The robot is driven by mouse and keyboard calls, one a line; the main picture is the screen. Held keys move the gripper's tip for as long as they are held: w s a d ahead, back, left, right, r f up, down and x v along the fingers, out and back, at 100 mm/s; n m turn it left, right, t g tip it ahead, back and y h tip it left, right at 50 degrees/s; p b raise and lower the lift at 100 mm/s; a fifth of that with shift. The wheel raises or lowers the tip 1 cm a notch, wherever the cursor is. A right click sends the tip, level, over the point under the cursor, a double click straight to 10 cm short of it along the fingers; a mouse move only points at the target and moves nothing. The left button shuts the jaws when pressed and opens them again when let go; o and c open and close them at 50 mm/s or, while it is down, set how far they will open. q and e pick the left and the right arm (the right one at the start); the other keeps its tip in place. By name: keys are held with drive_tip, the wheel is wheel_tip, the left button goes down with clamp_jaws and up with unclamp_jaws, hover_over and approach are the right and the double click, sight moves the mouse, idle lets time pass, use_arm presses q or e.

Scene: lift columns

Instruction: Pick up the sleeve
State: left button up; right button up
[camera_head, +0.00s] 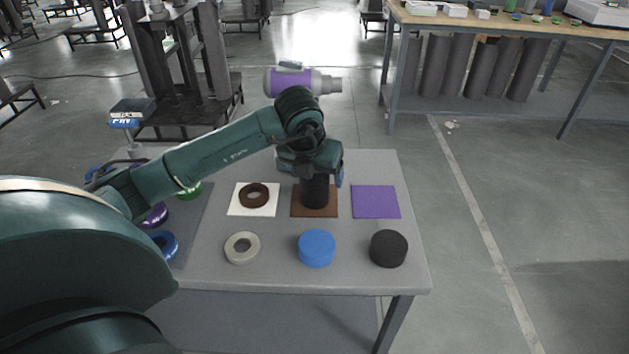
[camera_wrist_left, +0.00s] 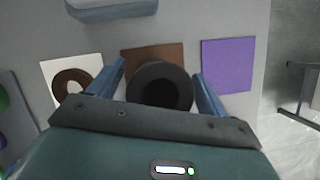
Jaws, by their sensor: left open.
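The sleeve appears to be the black upright cylinder (camera_head: 314,192) on the brown square mat (camera_head: 296,208). In the left wrist view the same black piece (camera_wrist_left: 160,90) shows from above as a dark ring with a darker centre. My left gripper (camera_head: 315,168) is over it, pointing down. Its two blue fingers (camera_wrist_left: 160,78) are apart, one on each side of the black piece in that view. Whether they touch it cannot be told. My right gripper is not in view.
A brown ring (camera_head: 254,195) lies on a white mat (camera_head: 236,209). A purple mat (camera_head: 376,202) is bare. A beige ring (camera_head: 242,248), a blue disc (camera_head: 317,248) and a black disc (camera_head: 389,249) line the front. A blue-grey object (camera_wrist_left: 112,8) stands behind.

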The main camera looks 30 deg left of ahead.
use_arm(q)
drive_tip(key=shift+f, duration=0.15)
drive_tip(key=shift+w, duration=0.1)
drive_tip(key=c, duration=1.5)
